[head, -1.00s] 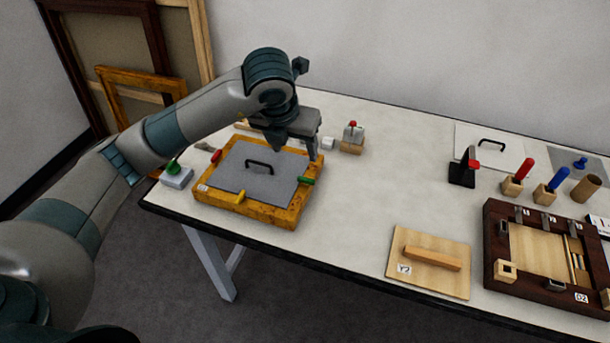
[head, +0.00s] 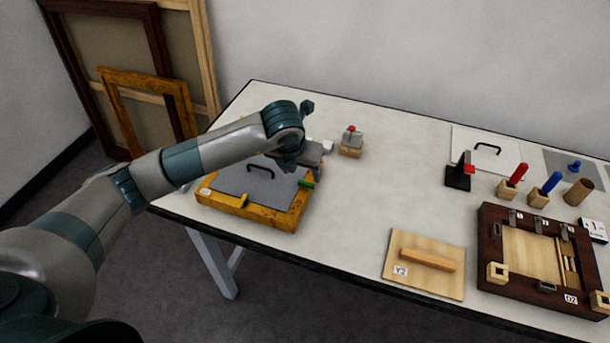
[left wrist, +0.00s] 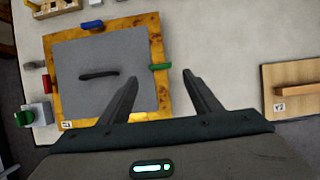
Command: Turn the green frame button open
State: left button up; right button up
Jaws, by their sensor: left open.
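The gilt frame (head: 272,218) lies flat on the table with a grey panel (head: 242,182) and black handle inside it. The green frame button (head: 306,184) sits on its right rail and sticks out over the outer edge. It also shows in the left wrist view (left wrist: 160,67), lying crosswise on the rail. My left gripper (left wrist: 160,77) is open and empty, its fingertips on either side of the green button in that view; I see no contact. In the head view my arm and hand hide the frame's back part. My right gripper is not in view.
A yellow button (head: 243,200) is on the front rail; a blue one (left wrist: 92,25) and a red one (left wrist: 47,83) are on other rails. A block with a red knob (head: 351,140) stands behind right. Table right of the frame is clear up to a wooden board (head: 398,266).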

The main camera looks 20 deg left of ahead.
aim_at(306, 183)
pick_arm(q)
jog(key=p+x, duration=0.2)
jog(key=x, duration=0.5)
jog(key=shift+w+f, duration=0.2)
jog(key=shift+f, duration=0.15)
jog(key=c, duration=1)
jog(key=shift+c, duration=0.2)
